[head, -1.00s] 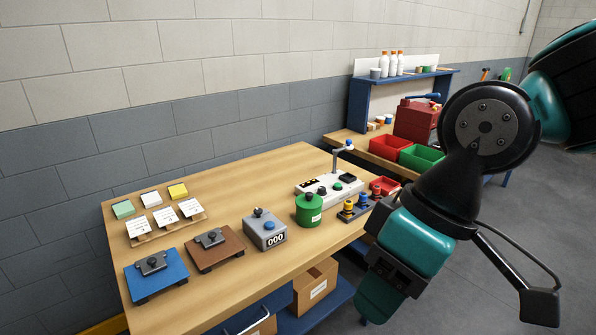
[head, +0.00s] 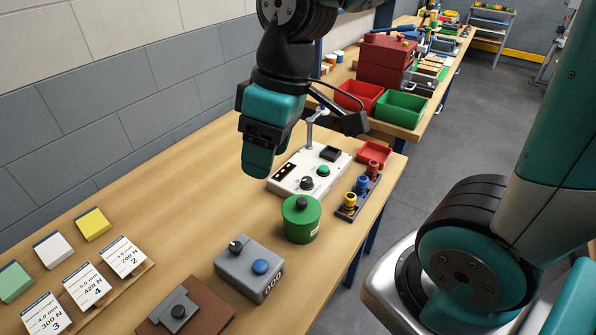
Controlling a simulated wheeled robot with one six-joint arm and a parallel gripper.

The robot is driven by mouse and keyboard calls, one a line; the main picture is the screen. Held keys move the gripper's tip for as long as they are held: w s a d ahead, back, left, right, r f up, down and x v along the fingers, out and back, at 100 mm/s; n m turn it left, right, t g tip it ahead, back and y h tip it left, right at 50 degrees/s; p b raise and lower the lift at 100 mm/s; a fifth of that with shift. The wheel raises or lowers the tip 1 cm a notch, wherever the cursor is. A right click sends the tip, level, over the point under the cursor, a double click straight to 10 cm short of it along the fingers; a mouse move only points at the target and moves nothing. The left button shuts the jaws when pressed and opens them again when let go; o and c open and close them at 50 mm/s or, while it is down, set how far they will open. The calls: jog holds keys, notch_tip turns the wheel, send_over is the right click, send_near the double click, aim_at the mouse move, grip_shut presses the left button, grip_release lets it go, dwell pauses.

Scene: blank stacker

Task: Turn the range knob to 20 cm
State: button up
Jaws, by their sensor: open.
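A white instrument box (head: 283,184) stands on the bench with a dark knob (head: 307,183), a green button, a dark display-like patch and a grey stalk. Its markings are too small to read, so I cannot tell the knob's setting. A grey counter box (head: 240,272) nearer me carries another dark knob (head: 235,247) and a blue button. Which knob is the range knob is not labelled legibly. My gripper (head: 257,163) is open and empty, pointing down and covering the left end of the white box in the picture. I cannot tell its height; its fingertips are not clearly separated.
A green canister (head: 302,218) stands in front of the white box. A strip of coloured posts (head: 350,199) and a red tray (head: 373,154) are to its right. Cards (head: 124,257) and a brown fixture (head: 190,310) lie left. Bare bench (head: 185,185) shows behind.

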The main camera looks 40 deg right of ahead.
jog(key=w+d+f+h, duration=0.2)
jog(key=w+d+f, duration=0.2)
jog(key=w+d, duration=0.5)
jog(key=n+h, duration=0.1)
send_over(307, 179)
notch_tip(307, 179, down, 5)
jog(key=shift+g, duration=0.3)
notch_tip(307, 179, down, 15)
jog(key=shift+f+p, duration=0.2)
jog(key=shift+p, duration=0.65)
jog(key=shift+f, duration=0.6)
jog(key=c, duration=0.9)
